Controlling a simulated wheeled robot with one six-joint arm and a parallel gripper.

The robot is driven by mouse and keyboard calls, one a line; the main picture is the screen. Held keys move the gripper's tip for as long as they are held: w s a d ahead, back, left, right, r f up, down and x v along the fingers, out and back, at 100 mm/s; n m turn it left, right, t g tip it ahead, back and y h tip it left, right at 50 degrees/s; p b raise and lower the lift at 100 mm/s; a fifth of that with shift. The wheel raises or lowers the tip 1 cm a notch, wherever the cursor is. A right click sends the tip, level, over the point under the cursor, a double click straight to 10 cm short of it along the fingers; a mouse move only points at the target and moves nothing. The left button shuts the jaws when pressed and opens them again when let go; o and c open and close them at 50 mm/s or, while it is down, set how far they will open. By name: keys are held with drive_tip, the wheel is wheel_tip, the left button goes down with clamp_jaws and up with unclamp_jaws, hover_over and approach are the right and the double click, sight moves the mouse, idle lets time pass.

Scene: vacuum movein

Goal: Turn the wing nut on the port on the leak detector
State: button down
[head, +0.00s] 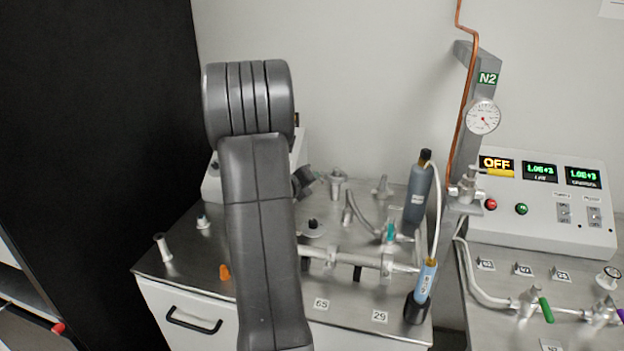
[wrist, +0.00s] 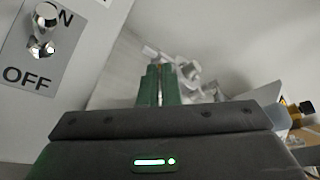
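My gripper (wrist: 161,72) shows in the wrist view as two green fingers close together, a thin pale gap between them. Whether they hold anything is not clear. Beyond their tips is a blurred cluster of pale metal fittings (wrist: 187,70). In the head view my arm hides most of the gripper; its dark end and green fingertips (head: 319,177) point right, close to an upright metal port fitting (head: 337,182). I cannot make out a wing nut on it. A light box with an ON/OFF toggle switch (wrist: 43,30), perhaps the leak detector, is left in the wrist view.
A control box (head: 540,215) reading OFF stands at right. An orange piece (head: 224,271) lies near the arm. The front-left bench is mostly bare.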

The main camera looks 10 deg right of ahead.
drive_tip(key=c, duration=1.6)
unclamp_jaws()
drive_tip(key=shift+c, duration=0.2)
drive_tip(key=shift+a, duration=0.1)
drive_tip(key=b+v, duration=0.1)
drive_tip(key=v, duration=1.2)
drive_tip(key=shift+s+a, duration=0.15)
drive_tip(key=shift+s, duration=0.2)
